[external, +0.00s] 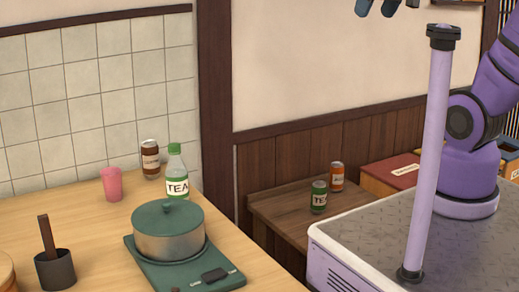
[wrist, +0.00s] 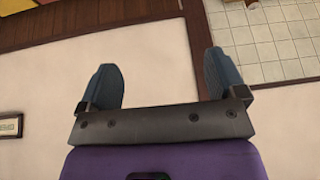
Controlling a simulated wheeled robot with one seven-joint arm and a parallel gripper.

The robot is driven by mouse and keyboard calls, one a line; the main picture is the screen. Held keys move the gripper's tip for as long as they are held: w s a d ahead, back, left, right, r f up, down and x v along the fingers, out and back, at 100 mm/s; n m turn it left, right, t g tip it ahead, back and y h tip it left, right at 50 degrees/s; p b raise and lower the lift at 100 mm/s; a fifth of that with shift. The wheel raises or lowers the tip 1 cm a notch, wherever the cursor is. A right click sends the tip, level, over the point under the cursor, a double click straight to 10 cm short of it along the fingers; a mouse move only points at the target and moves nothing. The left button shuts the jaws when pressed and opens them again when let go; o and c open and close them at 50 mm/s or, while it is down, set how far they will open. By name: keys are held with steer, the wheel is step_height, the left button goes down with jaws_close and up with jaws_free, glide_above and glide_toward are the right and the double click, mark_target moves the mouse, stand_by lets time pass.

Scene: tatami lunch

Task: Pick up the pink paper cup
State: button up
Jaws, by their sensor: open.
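The pink paper cup (external: 112,184) stands upright on the wooden counter (external: 90,224) at the left of the external view, near the tiled wall. My gripper (external: 388,6) shows only in part at the top edge of the external view, high above and to the right of the cup. In the wrist view my gripper (wrist: 158,86) is open, its two dark blue fingers wide apart with nothing between them. I cannot make out the cup in the wrist view.
A lidded pot (external: 168,232) sits on a green stove (external: 218,268) in front. A dark holder (external: 55,270) stands front left. Two cans (external: 319,197) (external: 337,177) stand on a low wooden table.

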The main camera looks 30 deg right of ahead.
steer(key=w+a+n, duration=0.1)
steer(key=w+a, duration=0.9)
steer(key=w, duration=0.5)
steer(key=n+y, duration=0.3)
steer(key=n, duration=0.2)
glide_above(116, 171)
steer(key=s+d, duration=0.2)
steer(key=s, duration=0.3)
step_height(116, 171, down, 33)
steer(key=x, duration=0.5)
steer(key=shift+w+d+f, duration=0.1)
steer(key=shift+w, duration=0.2)
steer(key=shift+d+x, duration=0.2)
steer(key=shift+x, duration=1.15)
steer(key=shift+d+x, duration=0.2)
steer(key=shift+x, duration=1.2)
steer(key=shift+f, duration=0.1)
